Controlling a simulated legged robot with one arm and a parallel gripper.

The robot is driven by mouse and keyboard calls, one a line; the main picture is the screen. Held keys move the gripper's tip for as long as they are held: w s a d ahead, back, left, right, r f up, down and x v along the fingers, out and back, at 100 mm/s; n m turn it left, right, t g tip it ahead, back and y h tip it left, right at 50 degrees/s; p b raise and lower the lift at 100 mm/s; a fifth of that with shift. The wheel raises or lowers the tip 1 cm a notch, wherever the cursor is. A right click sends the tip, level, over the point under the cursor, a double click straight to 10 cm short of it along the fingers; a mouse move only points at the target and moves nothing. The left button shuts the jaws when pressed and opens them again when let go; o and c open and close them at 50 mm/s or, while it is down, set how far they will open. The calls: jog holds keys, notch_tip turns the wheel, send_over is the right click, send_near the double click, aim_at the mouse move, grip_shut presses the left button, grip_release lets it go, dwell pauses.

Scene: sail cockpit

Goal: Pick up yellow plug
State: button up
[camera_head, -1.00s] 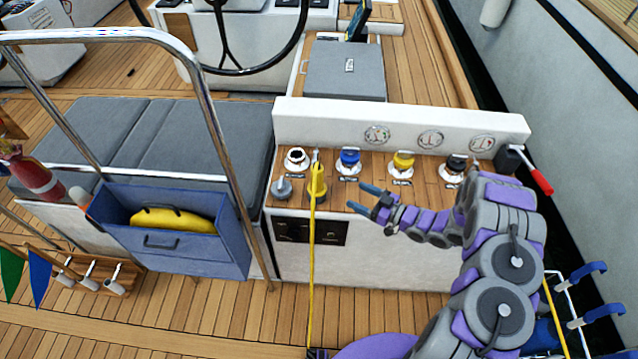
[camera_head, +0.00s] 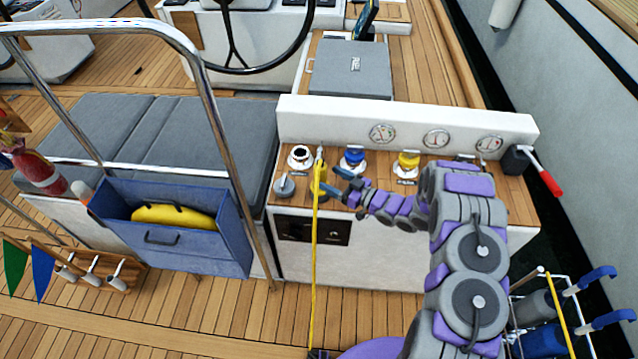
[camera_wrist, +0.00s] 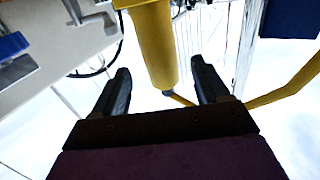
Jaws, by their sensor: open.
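The yellow plug (camera_head: 319,178) stands upright on the wooden top of the console, near its left end, with a yellow cable hanging from it down the console front. My gripper (camera_head: 328,181) is at the plug, coming in from the right, and its fingers partly cover it. In the wrist view the yellow plug (camera_wrist: 154,45) shows as a thick yellow cylinder between and beyond the two dark fingers of my gripper (camera_wrist: 162,85). The fingers are open, with a gap on both sides of the plug. Whether a finger touches it cannot be told.
A white socket (camera_head: 300,156), a blue fitting (camera_head: 353,157) and a yellow fitting (camera_head: 408,161) line the console's back row. A grey knob (camera_head: 285,186) stands left of the plug. A red-handled lever (camera_head: 543,175) is at the right end. A steel rail (camera_head: 215,110) rises at left.

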aim_at(320, 173)
jog(key=x, duration=0.3)
jog(key=b+x, duration=0.1)
jog(key=x, duration=0.2)
jog(key=shift+s+a, duration=0.2)
jog(key=shift+d+r, duration=0.1)
jog(key=shift+d, duration=0.75)
jog(key=c, duration=0.3)
jog(key=shift+c, duration=0.7)
jog(key=shift+a, duration=0.5)
jog(key=c, duration=0.5)
jog(key=shift+s+d, duration=0.1)
jog(key=shift+d, duration=0.05)
grip_shut()
